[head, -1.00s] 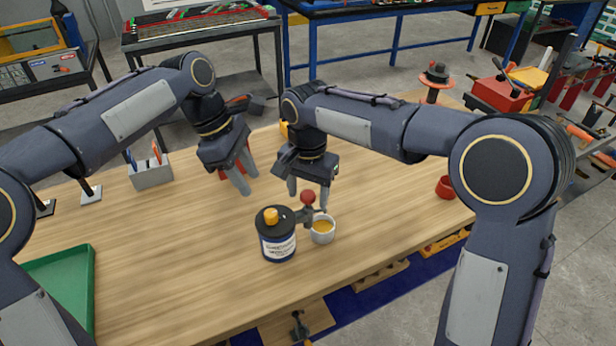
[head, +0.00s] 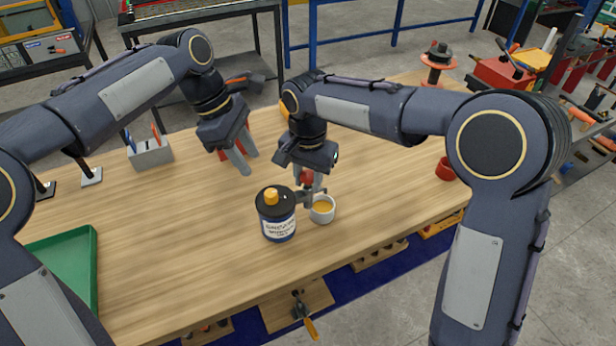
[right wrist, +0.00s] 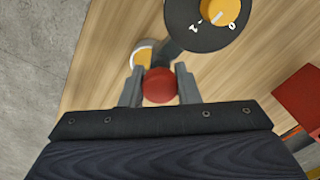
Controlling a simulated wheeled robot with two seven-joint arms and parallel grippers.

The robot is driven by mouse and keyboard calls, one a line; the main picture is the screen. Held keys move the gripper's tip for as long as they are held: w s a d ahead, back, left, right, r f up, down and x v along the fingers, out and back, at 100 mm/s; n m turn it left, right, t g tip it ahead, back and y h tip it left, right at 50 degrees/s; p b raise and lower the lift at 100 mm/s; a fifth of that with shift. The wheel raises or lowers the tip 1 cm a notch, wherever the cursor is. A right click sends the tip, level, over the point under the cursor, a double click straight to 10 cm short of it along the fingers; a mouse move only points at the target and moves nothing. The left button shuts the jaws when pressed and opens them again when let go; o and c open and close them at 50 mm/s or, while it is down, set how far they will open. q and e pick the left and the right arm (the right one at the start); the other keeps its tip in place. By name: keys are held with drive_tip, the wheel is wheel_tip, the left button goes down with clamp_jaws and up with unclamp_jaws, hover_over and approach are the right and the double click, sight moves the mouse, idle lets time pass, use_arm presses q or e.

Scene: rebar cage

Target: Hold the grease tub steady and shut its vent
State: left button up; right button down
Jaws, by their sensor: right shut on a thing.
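The grease tub (head: 278,226) is a dark upright tub with a white label on the table. Its lid carries an orange vent knob (head: 271,196); in the right wrist view the knob (right wrist: 218,10) sits between marks that look like 1 and 0, and its exact setting is unclear. A side handle ends in a red ball (head: 306,175). My right gripper (head: 308,189) is shut on this red ball, which shows between its fingers in the right wrist view (right wrist: 159,86). My left gripper (head: 245,160) is open and empty, above the table behind and left of the tub.
A small white cup (head: 322,218) with yellow contents stands close to the tub's right, below the right gripper. A green tray (head: 60,250) lies at left. A grey holder (head: 150,155) stands at back left, a red cup (head: 446,169) at right. The table's front is clear.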

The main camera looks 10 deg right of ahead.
use_arm(q)
drive_tip(key=shift+o, duration=1.2)
drive_tip(key=shift+f, duration=0.15)
drive_tip(key=s+a+f+m+y, duration=0.3)
drive_tip(key=s+f+m+y, duration=0.1)
drive_tip(key=m, duration=0.4)
drive_tip(key=s+a+f+m+y, duration=0.4)
drive_tip(key=s+f+m, duration=0.1)
drive_tip(key=m, duration=0.3)
drive_tip(key=s+a+f+m+y, duration=0.3)
drive_tip(key=s+f+m+y, duration=0.2)
drive_tip(key=m, duration=0.3)
drive_tip(key=shift+s+a+g, duration=0.2)
drive_tip(key=shift+s+g, duration=0.2)
drive_tip(key=shift+s, duration=0.1)
drive_tip(key=w+d+r+m+t+y, duration=0.1)
drive_tip(key=w+d+m+t+y, duration=0.2)
drive_tip(key=d+m+t, duration=0.45)
drive_tip(key=m+t+h, duration=0.5)
drive_tip(key=m+t, duration=0.6)
drive_tip(key=m, duration=0.4)
approach(274, 200)
drive_tip(key=x, duration=1.1)
drive_tip(key=shift+w, duration=0.15)
